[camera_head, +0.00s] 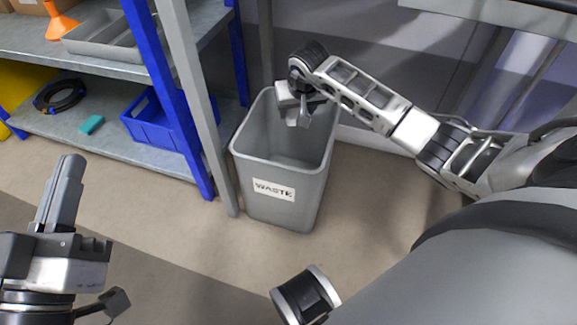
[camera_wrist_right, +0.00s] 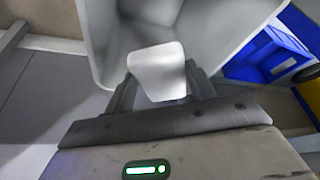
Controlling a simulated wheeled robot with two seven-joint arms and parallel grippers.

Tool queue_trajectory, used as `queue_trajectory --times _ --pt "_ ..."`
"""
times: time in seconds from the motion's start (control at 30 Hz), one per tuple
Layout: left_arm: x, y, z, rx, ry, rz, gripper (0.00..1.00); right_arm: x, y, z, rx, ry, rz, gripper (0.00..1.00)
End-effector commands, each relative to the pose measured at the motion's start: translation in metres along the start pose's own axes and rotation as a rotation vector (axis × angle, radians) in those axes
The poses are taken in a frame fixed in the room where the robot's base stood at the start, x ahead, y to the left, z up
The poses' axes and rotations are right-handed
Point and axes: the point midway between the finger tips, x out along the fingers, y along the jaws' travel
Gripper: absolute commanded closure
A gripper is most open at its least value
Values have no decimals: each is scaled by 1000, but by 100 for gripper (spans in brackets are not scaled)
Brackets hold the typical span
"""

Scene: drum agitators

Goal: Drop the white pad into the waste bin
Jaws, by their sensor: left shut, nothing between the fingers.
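The white pad (camera_wrist_right: 158,72) is a pale rounded piece seen between the fingers of my right gripper (camera_wrist_right: 163,88) in the right wrist view. The fingers lie along both its sides, and the gripper appears shut on it. In the head view my right gripper (camera_head: 303,112) hangs over the opening of the waste bin (camera_head: 285,207), near its back rim. The bin is a grey upright container with a WASTE label; its pale inside shows behind the pad in the wrist view. My left gripper (camera_head: 70,165) is shut and empty at the lower left, away from the bin.
A metal shelf with a blue upright (camera_head: 172,100) stands just left of the bin. It carries a blue crate (camera_head: 160,125), a coiled black cable (camera_head: 60,95), a teal block (camera_head: 92,124) and a grey tray (camera_head: 105,45). The floor before the bin is clear.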

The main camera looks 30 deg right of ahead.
Motion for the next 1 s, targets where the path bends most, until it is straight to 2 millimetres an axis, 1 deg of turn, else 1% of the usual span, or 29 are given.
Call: queue_trajectory --times 0.03,0.07,0.33,0.47,0.53,0.77,0.9,1.0 --pt "0 0 0 0 0 0 100 0 0 0 0 0 0 30" --pt "0 0 0 0 0 0 100 0 0 0 0 0 0 22" --pt "0 0 0 -1 0 0 100 0 0 0 0 0 0 21" --pt "1 1 -2 -23 -17 1 100 -10 1 -2 -1 2 0 21" --pt "-5 1 12 -95 -89 -28 100 -21 1 -3 -1 3 2 21" --pt "-24 11 42 -321 -298 -80 100 -72 1 -3 -3 3 2 21" --pt "-29 11 48 -316 -349 -96 100 -98 0 -2 -3 2 1 21" --pt "-29 9 50 -289 -362 -102 100 -110 0 -2 -1 3 0 21"
